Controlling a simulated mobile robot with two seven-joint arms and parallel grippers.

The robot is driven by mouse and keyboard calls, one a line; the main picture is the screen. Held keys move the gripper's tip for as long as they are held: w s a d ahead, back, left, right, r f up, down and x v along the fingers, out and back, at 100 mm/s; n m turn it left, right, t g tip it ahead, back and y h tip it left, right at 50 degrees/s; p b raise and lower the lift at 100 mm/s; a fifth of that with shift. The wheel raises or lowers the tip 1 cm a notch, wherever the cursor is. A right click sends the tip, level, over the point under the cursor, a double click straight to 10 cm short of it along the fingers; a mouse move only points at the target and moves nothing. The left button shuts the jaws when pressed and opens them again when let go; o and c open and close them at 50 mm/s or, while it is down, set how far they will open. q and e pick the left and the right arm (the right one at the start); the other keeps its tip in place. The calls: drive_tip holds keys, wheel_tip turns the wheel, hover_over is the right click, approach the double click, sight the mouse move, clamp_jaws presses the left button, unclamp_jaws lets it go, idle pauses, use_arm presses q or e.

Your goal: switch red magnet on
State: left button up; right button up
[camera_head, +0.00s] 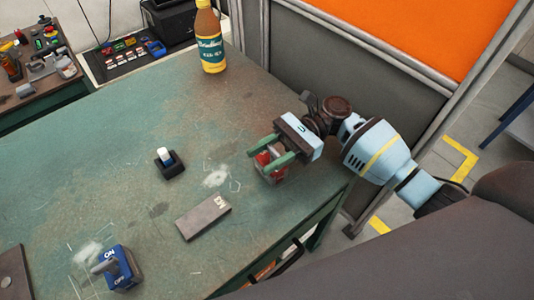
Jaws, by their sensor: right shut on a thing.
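The red magnet (273,173) stands on the green worktable (130,145), right of the middle of the picture and near the table's right end. My right gripper (268,157) reaches in from the right, its green fingers shut on the red magnet's upper part. The fingers hide much of the magnet, so I cannot tell its switch position. A blue magnet (121,270) with a grey knob and "ON" lettering stands at the front left. My left gripper is not in view.
A grey metal block (204,218) lies left of the red magnet. A small black holder (169,165) with a white piece stands farther back. A yellow bottle (209,40) stands at the back edge. A grey and orange partition (335,75) borders the table behind my right arm.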

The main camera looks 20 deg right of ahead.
sight(276, 151)
drive_tip(key=o, duration=1)
drive_tip(key=b+v, duration=0.1)
drive_tip(key=v, duration=0.6)
drive_tip(key=shift+w+d, duration=0.1)
drive_tip(key=shift+d, duration=0.25)
